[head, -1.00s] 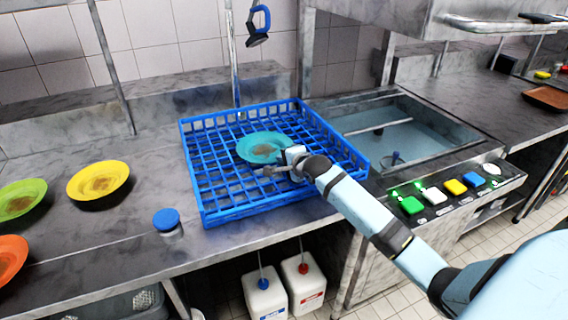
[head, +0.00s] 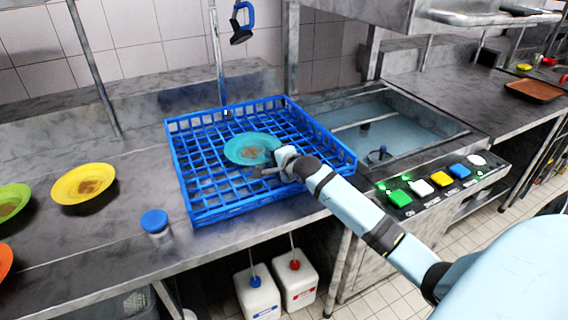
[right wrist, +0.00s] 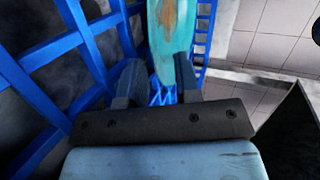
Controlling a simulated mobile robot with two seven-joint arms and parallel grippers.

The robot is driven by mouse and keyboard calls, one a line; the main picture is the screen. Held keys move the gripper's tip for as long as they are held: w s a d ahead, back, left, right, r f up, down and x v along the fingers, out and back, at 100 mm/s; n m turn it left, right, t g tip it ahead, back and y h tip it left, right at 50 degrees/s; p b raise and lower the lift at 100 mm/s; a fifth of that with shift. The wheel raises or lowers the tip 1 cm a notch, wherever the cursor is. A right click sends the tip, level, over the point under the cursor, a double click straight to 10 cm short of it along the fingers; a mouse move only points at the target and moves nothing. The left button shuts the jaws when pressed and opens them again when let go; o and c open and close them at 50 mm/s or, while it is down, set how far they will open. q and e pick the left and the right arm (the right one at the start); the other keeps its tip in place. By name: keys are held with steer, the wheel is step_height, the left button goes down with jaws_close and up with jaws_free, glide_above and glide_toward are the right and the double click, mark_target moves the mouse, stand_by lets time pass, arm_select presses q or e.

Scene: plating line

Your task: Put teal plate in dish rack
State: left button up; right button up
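The teal plate (head: 248,147), with a brown stain on its face, is over the inside of the blue dish rack (head: 230,210), right of its middle. From the head view I cannot tell whether it touches the rack floor. My right gripper (head: 272,164) is at the plate's near right rim. In the right wrist view the plate (right wrist: 172,35) shows obliquely, its rim between the two fingers (right wrist: 160,78) with little gap to either, so the gripper looks shut on it. My left gripper is not in view.
Yellow (head: 84,183) and green (head: 12,200) plates lie on the counter at left, with an orange one (head: 4,262) at the edge. A blue-capped jar (head: 155,222) stands before the rack. A sink (head: 385,135) and coloured buttons (head: 422,187) are at right.

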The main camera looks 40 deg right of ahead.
steer(key=v, duration=1.1)
steer(key=shift+s, duration=0.1)
